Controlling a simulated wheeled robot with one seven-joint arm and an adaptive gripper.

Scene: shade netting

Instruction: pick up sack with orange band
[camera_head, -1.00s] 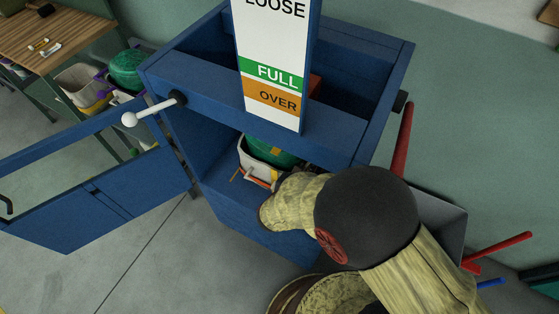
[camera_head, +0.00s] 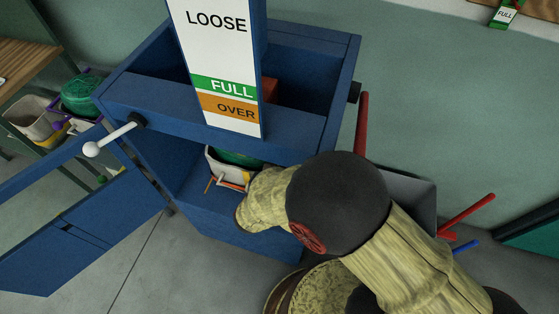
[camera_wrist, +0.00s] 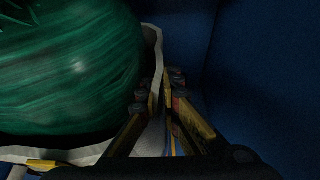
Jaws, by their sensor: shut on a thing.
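A whitish sack (camera_head: 226,172) holding a bundle of green netting (camera_head: 236,158) is inside the blue cabinet, under the sign. A little orange shows low on its front, but my arm hides most of that side. In the wrist view the sack's pale rim (camera_wrist: 153,40) curves around the green netting (camera_wrist: 70,65). My gripper (camera_wrist: 158,97) is shut on this rim, with one finger on each side of the sack wall. In the head view my forearm hides the fingers. Whether the sack touches the cabinet floor is hidden.
The blue cabinet (camera_head: 190,222) encloses the sack closely, with a wall just right of my fingers. Its door (camera_head: 70,235) hangs open at left. A white-knobbed lever (camera_head: 112,138) juts out. Another sack (camera_head: 38,122) with green netting (camera_head: 82,95) stands by the table.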

